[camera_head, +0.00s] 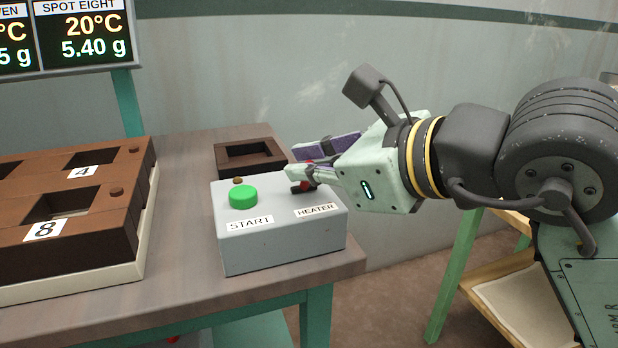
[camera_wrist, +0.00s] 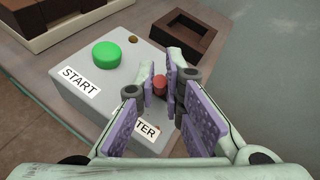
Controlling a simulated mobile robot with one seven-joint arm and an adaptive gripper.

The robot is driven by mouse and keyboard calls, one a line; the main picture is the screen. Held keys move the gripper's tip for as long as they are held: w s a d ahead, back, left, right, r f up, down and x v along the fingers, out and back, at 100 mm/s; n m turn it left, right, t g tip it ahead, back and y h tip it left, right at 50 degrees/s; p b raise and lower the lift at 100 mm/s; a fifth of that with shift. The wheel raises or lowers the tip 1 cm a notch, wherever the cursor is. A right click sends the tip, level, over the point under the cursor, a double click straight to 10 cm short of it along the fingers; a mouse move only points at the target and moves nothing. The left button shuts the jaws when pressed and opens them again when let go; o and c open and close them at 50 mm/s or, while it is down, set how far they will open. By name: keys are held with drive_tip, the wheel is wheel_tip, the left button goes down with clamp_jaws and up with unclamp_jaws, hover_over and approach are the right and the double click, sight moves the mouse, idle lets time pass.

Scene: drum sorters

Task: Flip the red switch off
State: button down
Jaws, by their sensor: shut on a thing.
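The red switch (camera_head: 309,184) is on the HEATER side of the grey control box (camera_head: 275,243). It is mostly covered by my gripper in the head view. In the wrist view the red switch (camera_wrist: 159,84) shows between the purple-padded fingertips. My gripper (camera_head: 304,174) reaches in from the right, low over the box top, and is shut on the switch. A finger partly covers the HEATER label in the wrist view. Which way the switch is tilted cannot be told.
A green START button (camera_head: 243,196) is on the same box, left of the switch. A dark open tray (camera_head: 250,157) lies behind the box. A brown numbered sorter (camera_head: 90,243) stands at the left. The table (camera_head: 180,262) ends just right of the box.

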idle(0.4)
drive_tip(key=c, duration=1.7)
unclamp_jaws()
drive_tip(key=shift+s+d, duration=0.1)
drive_tip(key=v, duration=1.2)
